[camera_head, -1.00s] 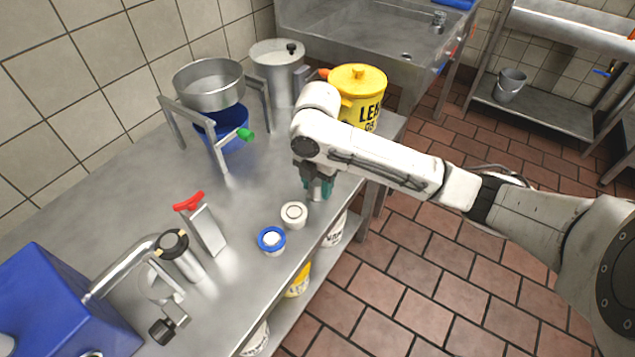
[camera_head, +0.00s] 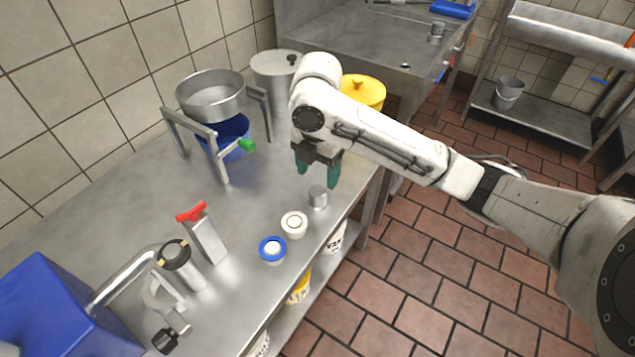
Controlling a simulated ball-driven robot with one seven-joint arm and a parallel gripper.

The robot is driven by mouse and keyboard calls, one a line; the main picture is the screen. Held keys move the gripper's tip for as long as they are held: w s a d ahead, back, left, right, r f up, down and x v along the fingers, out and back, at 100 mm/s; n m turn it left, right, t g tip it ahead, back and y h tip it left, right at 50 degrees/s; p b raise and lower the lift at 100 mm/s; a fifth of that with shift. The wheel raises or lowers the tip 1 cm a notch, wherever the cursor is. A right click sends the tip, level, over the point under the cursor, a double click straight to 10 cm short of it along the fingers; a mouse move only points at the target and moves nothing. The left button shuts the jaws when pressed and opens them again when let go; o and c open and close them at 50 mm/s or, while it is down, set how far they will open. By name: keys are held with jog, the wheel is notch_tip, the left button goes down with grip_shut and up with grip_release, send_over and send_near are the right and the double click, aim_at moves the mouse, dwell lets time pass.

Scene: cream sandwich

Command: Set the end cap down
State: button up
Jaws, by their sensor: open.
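A small grey metal cylinder (camera_head: 318,197), which looks like the end cap, stands on the steel table (camera_head: 130,215) near its front edge. My gripper (camera_head: 318,176) is above it and apart from it. Its two green fingers are spread, with nothing between them.
A white ring-shaped piece (camera_head: 294,224) and a blue-rimmed one (camera_head: 272,248) lie in front of the cylinder. A red-topped metal stand (camera_head: 206,234) is to the left. A steel pot frame (camera_head: 200,133) and a yellow bucket (camera_head: 363,90) stand farther back.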

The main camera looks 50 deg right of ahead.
aim_at(318, 191)
notch_tip(318, 191, up, 4)
jog(key=shift+r+p, duration=0.2)
jog(key=shift+p, duration=0.25)
